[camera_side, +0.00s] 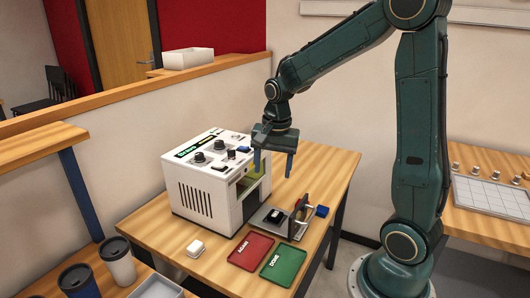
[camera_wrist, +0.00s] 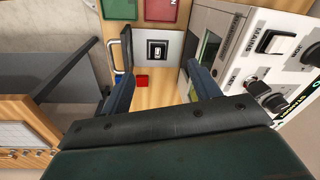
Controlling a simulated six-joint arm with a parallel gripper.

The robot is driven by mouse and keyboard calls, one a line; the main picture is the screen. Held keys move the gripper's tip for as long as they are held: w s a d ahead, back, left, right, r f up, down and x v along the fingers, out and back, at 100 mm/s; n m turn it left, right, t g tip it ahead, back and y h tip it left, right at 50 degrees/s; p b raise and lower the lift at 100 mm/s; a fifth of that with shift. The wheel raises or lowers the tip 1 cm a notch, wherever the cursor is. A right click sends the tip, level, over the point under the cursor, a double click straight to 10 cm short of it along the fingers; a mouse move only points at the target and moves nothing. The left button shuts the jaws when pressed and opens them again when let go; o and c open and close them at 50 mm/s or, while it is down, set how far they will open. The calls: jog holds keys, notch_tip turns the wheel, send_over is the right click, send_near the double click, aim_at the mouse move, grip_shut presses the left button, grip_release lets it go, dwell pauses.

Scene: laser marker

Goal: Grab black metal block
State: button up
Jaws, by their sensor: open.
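A small black block (camera_side: 273,215) sits on a grey metal plate (camera_side: 262,222) in front of the white laser machine. In the wrist view, the black block (camera_wrist: 157,49) shows on the grey plate, ahead of the fingertips, with a pale patch on it. My gripper (camera_side: 273,170) is above the table by the machine's open front, higher than the block and apart from it. In the wrist view my gripper (camera_wrist: 163,82) is open, with nothing between its fingers.
The white machine (camera_side: 205,190) stands close beside my gripper. An upright dark panel (camera_side: 301,212) with a handle edges the plate. Red (camera_side: 250,250) and green (camera_side: 282,264) trays lie in front. A blue item (camera_side: 322,211) sits right. Cups (camera_side: 118,260) stand at lower left.

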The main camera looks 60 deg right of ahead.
jog(key=w+d+f+m+g, duration=0.1)
jog(key=d+f+m, duration=0.2)
jog(key=d+f, duration=0.1)
jog(key=shift+w+f, duration=0.4)
jog(key=shift+f, duration=0.25)
jog(key=shift+f, duration=0.1)
send_over(273, 216)
jog(key=shift+a+f, duration=0.1)
jog(key=shift+f, duration=4.1)
jog(key=shift+f, duration=0.1)
jog(key=shift+s+f, duration=0.1)
jog(key=shift+f, duration=2.4)
jog(key=c, duration=1.1)
